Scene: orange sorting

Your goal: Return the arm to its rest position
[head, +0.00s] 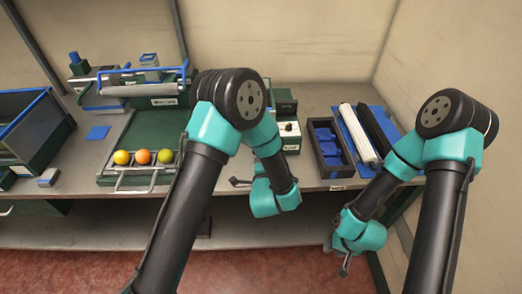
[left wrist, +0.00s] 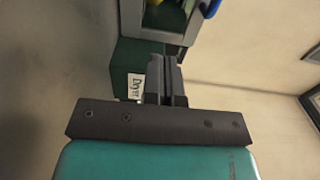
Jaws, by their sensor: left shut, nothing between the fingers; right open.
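My left arm comes up from the bottom and bends down at the elbow; its wrist hangs at the table's front edge in the head view. In the left wrist view my left gripper (left wrist: 165,80) has its dark fingers together, with nothing between them. Beyond them is a green box with a white label reading "Dryer" (left wrist: 136,87). My right gripper (head: 338,258) hangs low in front of the table's right end, below the tabletop. It is open and empty. A yellow, an orange and a green fruit (head: 143,157) sit in a row in a metal rack at the front of a green tray (head: 150,128).
A blue-rimmed bin (head: 28,125) stands at the far left. A dark tray with blue pieces (head: 328,150) and a white roller (head: 358,134) lie on the right of the table. A lower shelf (head: 90,232) runs beneath. Walls stand behind and at right.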

